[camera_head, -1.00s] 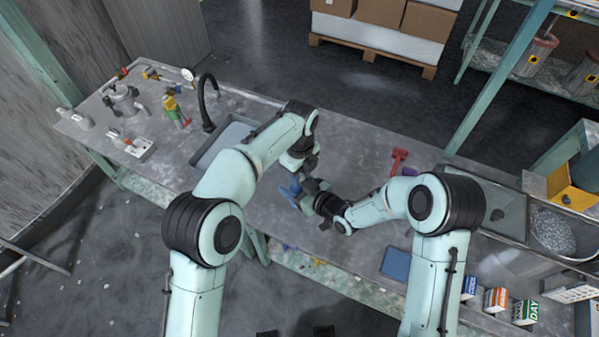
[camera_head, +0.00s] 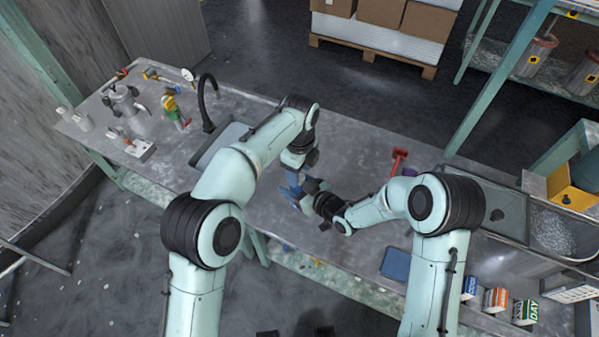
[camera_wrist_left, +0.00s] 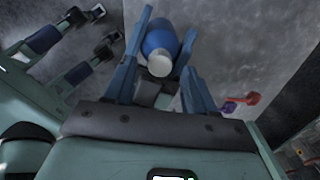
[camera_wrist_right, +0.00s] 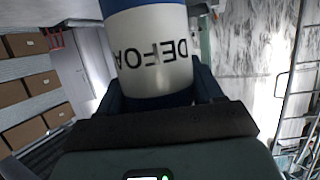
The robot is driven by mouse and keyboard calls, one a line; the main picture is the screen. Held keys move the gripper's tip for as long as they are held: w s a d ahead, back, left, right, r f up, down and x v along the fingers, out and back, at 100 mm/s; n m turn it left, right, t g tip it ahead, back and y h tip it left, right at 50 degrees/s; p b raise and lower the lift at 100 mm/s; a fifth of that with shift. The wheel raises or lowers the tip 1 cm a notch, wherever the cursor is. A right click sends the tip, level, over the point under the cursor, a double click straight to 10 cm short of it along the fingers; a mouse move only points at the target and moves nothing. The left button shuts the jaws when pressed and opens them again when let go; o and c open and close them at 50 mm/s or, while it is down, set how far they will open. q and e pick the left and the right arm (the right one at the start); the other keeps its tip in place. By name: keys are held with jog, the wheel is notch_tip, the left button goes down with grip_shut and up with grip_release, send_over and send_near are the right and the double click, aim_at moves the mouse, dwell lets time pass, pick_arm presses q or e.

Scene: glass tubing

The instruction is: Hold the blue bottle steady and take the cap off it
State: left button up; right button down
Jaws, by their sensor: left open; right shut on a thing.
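The blue bottle (camera_wrist_left: 161,38) has a white cap (camera_wrist_left: 160,65) facing the left wrist camera. The cap is still on the bottle. My left gripper (camera_wrist_left: 168,25) is open, its blue fingers on either side of the capped end. I cannot tell whether they touch it. In the right wrist view, the bottle's white label (camera_wrist_right: 155,50) with black letters stands between my right gripper's fingers, which are shut on the bottle. In the head view, my left gripper (camera_head: 295,184) and right gripper (camera_head: 313,192) meet over the table and largely hide the bottle.
The grey workbench (camera_head: 350,165) has a sink (camera_head: 222,145) with a black tap (camera_head: 208,100) to the left. A red tool (camera_head: 398,160) and a blue pad (camera_head: 396,264) lie to the right. Glassware and fittings stand at the far left end.

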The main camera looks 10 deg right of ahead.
pick_arm(q)
notch_tip(320, 180, up, 3)
jog(key=shift+f, duration=0.1)
jog(key=shift+c, duration=0.2)
jog(key=shift+s+d+r+m, duration=0.1)
jog(key=shift+d+r+m, duration=0.1)
jog(key=shift+r+m, duration=0.65)
jog(key=shift+a+r+m, duration=0.2)
jog(key=shift+r+m, duration=0.55)
jog(key=shift+f, duration=3.85)
jog(key=shift+c, duration=0.3)
grip_shut()
jog(key=shift+n, duration=1.6)
